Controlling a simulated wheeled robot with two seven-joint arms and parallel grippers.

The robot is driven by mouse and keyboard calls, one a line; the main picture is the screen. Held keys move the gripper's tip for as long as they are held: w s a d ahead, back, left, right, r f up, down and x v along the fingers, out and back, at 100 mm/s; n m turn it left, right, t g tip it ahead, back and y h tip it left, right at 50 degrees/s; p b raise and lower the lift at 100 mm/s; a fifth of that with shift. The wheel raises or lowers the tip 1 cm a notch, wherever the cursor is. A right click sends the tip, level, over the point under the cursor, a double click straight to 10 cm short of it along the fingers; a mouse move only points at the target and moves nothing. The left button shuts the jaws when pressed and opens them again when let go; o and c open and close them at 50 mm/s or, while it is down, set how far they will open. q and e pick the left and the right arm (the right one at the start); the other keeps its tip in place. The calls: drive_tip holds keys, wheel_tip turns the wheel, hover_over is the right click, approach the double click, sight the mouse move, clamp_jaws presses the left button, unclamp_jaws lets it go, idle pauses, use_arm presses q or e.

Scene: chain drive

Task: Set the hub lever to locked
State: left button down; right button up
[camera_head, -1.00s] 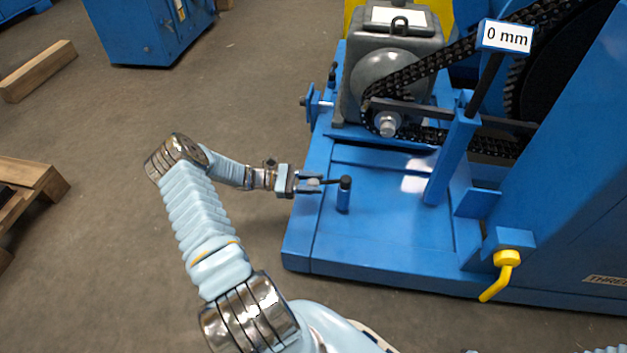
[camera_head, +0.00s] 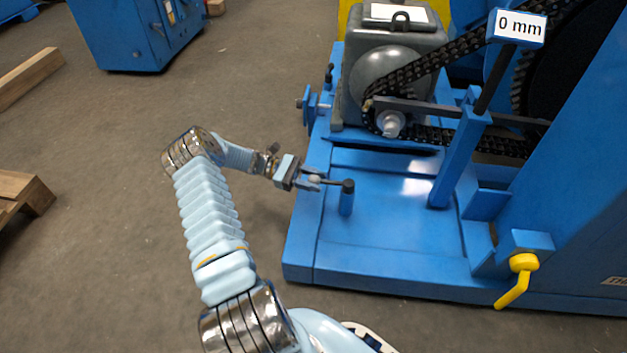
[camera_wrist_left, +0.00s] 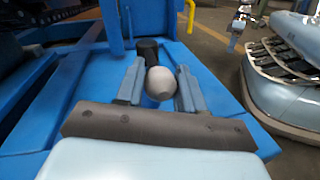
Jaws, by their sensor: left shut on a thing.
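A small lever (camera_head: 330,183) with a black pivot sits on top of a short blue post (camera_head: 346,204) near the left edge of the blue machine base. It ends in a pale grey ball knob, which shows clearly in the left wrist view (camera_wrist_left: 160,83) with the black pivot (camera_wrist_left: 148,50) behind it. My left gripper (camera_head: 312,181) is shut on this knob, one finger on each side. I see no locked or open mark by the lever. In the left wrist view, what looks like my right gripper (camera_wrist_left: 237,28) is small at the top right; its jaws are unclear.
A yellow lever (camera_head: 518,282) hangs at the machine's front right. The base plate right of the post is clear. Open floor lies to the left.

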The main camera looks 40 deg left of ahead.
use_arm(q)
drive_tip(key=shift+w+r, duration=0.1)
drive_tip(key=c, duration=0.8)
unclamp_jaws()
drive_tip(key=shift+o, duration=0.2)
drive_tip(key=b+v, duration=0.1)
drive_tip(key=v, duration=1.3)
drive_tip(key=shift+d, duration=0.1)
